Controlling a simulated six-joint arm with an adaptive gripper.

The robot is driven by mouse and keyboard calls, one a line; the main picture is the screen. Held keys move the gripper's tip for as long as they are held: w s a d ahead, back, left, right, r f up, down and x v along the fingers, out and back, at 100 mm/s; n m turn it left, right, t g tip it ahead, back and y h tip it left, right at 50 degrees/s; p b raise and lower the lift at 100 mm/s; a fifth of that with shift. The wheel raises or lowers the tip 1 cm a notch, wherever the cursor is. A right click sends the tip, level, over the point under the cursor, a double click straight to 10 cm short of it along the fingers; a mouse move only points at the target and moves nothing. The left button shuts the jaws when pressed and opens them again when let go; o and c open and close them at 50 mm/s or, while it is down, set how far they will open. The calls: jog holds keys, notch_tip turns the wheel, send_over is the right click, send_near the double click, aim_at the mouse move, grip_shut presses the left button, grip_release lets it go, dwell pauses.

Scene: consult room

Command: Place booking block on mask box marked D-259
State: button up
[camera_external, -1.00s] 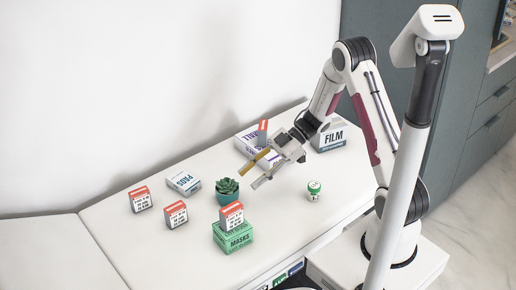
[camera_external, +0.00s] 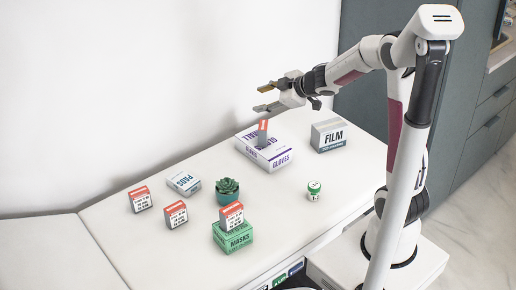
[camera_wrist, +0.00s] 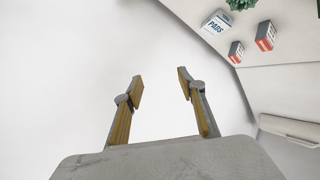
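My gripper (camera_external: 261,98) is open and empty, raised in the air above and behind the gloves box. In the wrist view its two fingers (camera_wrist: 160,85) are apart with nothing between them. A green mask box (camera_external: 234,239) lies at the front of the white couch; its number is too small to read. A red-topped booking block (camera_external: 231,218) stands upright on it. Two similar blocks stand on the couch at the left, one farther left (camera_external: 140,199) and one nearer (camera_external: 176,214). Another red-and-grey block (camera_external: 262,132) stands on the gloves box (camera_external: 270,155).
A potted succulent (camera_external: 228,190) stands just behind the mask box. A pads box (camera_external: 184,182) lies to its left. A small green-capped bottle (camera_external: 314,189) and a film box (camera_external: 328,136) stand to the right. The couch's middle is clear.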

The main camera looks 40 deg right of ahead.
jog(key=s+d+r+m+g+h, duration=0.1)
jog(key=s+d+r+m+h, duration=0.2)
jog(key=s, duration=0.4)
jog(key=s+d+r+m+h, duration=0.2)
jog(key=s+d+r+m, duration=0.15)
jog(key=s, duration=0.25)
jog(key=s+a+f+m+g+y, duration=0.1)
jog(key=s+a+m+g, duration=0.1)
jog(key=s, duration=0.8)
jog(key=s+a+f+m+g+y, duration=0.1)
jog(key=s+a, duration=0.4)
jog(key=s, duration=0.5)
jog(key=shift+s+a+f+m+g+y, duration=0.25)
jog(key=shift+s+f+m+g, duration=0.2)
jog(key=shift+f+g, duration=0.25)
